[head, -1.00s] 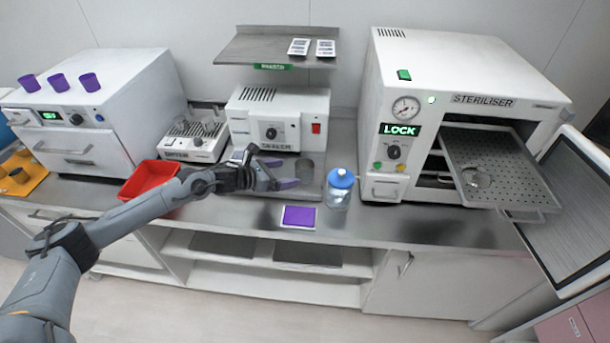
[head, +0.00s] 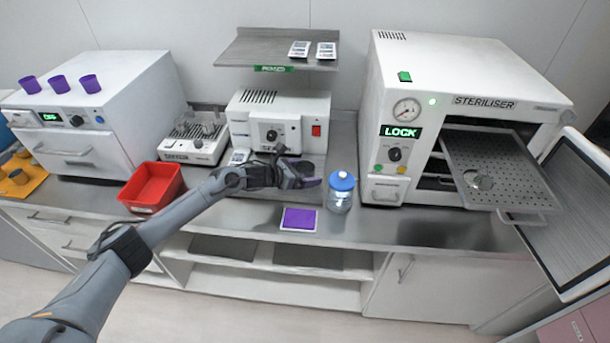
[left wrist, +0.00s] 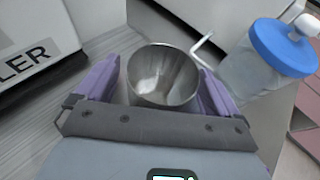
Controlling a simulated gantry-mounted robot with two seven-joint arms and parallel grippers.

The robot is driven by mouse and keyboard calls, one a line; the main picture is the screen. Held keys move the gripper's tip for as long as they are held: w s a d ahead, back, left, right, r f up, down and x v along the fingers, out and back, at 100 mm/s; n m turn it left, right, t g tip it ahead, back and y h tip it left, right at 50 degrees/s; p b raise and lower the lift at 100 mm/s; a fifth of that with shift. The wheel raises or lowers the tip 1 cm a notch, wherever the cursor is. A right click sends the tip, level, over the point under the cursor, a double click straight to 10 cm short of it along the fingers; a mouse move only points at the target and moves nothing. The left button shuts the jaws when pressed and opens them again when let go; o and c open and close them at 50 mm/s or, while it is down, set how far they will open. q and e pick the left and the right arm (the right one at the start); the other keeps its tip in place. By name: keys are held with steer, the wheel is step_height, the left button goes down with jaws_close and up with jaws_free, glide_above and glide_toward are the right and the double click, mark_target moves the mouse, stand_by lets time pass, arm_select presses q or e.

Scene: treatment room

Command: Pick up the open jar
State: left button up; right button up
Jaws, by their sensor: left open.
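The open jar (left wrist: 165,78) is a grey, round, lidless vessel, seen from above in the left wrist view. It stands between the two purple fingers of my left gripper (left wrist: 158,88), with the fingers spread on either side of it. In the head view my left gripper (head: 304,178) is low in front of the sealer and hides most of the jar. The gripper is open, and I cannot tell whether either finger touches the jar. My right gripper is not in view.
A blue-lidded jar (head: 340,194) stands close to the right of the gripper. A purple pad (head: 299,219) lies in front. The sealer (head: 277,112) is behind, and a red bin (head: 152,187) is to the left. The steriliser's tray (head: 500,170) juts out at the right.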

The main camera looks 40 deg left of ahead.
arm_select(q)
steer(key=c, duration=1)
steer(key=shift+c, duration=0.8)
steer(key=shift+r, duration=0.15)
